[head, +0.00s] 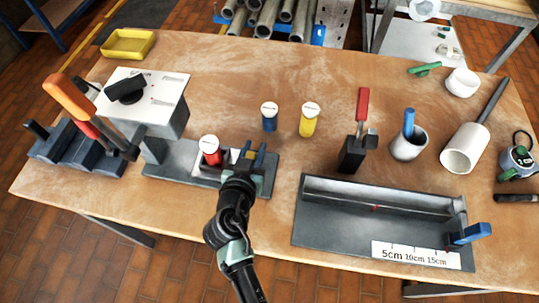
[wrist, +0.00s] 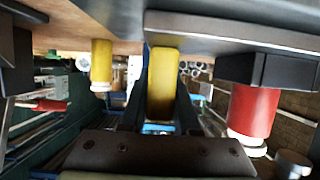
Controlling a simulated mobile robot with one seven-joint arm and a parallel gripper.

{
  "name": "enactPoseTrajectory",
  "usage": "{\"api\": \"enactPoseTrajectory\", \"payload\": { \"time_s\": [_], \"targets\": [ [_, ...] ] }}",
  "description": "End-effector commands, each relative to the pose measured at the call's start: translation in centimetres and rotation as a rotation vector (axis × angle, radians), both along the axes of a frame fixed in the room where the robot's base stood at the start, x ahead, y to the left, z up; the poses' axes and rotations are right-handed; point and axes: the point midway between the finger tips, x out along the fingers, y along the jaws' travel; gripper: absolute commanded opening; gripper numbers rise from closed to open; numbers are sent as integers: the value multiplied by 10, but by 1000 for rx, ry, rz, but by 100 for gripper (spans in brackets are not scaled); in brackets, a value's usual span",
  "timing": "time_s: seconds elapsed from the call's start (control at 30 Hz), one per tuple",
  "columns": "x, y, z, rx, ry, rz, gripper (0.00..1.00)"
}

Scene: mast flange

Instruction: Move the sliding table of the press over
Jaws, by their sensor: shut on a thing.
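The press (head: 165,110) stands at the left of the bench, with a white top, a black knob and a grey base plate (head: 165,160) reaching right. Its dark sliding table (head: 205,173) lies on this base, right of the press head, with a red white-capped cylinder (head: 211,152) on it. The red cylinder also shows at the right in the upside-down wrist view (wrist: 253,112). My gripper (head: 254,156) is at the table's right end. In the wrist view its fingers are shut on a yellow handle (wrist: 162,85). The handle is mostly hidden in the head view.
Blue (head: 269,118) and yellow (head: 308,122) capped cylinders stand behind my gripper. A grey measuring trough (head: 370,218) lies to the right. A red-handled clamp (head: 358,140) and a cup (head: 408,144) stand behind it. An orange-handled lever fixture (head: 75,150) stands left of the press.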

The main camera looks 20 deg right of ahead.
Motion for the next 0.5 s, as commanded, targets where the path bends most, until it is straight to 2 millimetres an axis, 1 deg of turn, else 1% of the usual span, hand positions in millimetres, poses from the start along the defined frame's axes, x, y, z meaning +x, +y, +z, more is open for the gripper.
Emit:
{"api": "enactPoseTrajectory", "payload": {
  "time_s": [0.03, 0.2, 0.33, 0.5],
  "targets": [
    [9, 12, -7, 2, -8, 5, 0],
    [28, 41, -6, 3, -7, 6, 0],
    [39, 57, -4, 2, -5, 5, 0],
    [43, 65, -1, 1, -2, 5, 0]
  ]
}}
